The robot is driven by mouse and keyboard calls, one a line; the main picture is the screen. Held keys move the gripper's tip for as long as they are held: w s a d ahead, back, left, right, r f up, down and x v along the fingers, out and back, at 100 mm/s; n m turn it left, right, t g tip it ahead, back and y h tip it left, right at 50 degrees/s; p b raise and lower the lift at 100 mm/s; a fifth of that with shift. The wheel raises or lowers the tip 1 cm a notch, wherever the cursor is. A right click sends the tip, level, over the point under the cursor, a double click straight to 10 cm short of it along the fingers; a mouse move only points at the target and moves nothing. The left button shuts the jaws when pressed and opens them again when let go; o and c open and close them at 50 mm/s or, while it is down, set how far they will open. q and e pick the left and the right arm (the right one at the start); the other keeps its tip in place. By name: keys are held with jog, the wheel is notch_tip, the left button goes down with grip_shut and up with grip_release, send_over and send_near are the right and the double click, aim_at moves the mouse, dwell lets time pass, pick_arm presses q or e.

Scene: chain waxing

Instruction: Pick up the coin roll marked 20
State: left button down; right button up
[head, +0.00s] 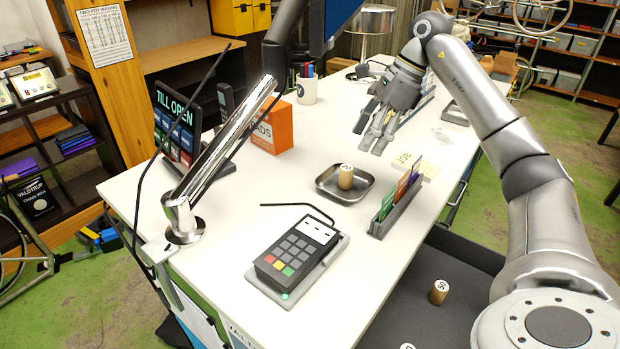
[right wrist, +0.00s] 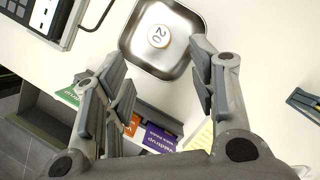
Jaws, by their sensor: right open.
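The coin roll marked 20 (head: 346,176) stands upright in a square metal tray (head: 327,187) on the white counter. In the right wrist view its round top with the number 20 (right wrist: 158,36) faces the camera, inside the tray (right wrist: 136,58). My right gripper (head: 379,136) is open and empty, above the counter and behind the tray in the head view. In the right wrist view the fingers of my right gripper (right wrist: 158,85) are spread wide, with the tray beyond their tips. My left gripper is not in view.
A card terminal (head: 296,255) stands at the front, and a holder with coloured cards (head: 398,200) right of the tray. An orange box (head: 272,127) and a chrome post (head: 215,150) stand to the left. Another coin roll (head: 439,291) stands on a dark lower surface.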

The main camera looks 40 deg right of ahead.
aim_at(349, 167)
jog(key=x, duration=0.4)
jog(key=shift+f+p, duration=0.3)
jog(key=shift+f, duration=0.15)
jog(key=shift+w+a+f, duration=0.15)
jog(key=shift+a+f, duration=0.15)
jog(key=shift+f, duration=0.1)
jog(key=shift+w+a+f, duration=0.1)
jog(key=shift+a+f, duration=0.05)
jog(key=shift+a, duration=0.05)
jog(key=p+x, duration=0.2)
jog(key=x, duration=0.2)
jog(key=shift+w, duration=0.1)
jog(key=shift+w+a+f, duration=0.1)
jog(key=shift+f, duration=0.15)
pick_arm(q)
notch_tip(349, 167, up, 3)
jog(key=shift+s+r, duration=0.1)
pick_arm(e)
jog(key=shift+c, duration=0.4)
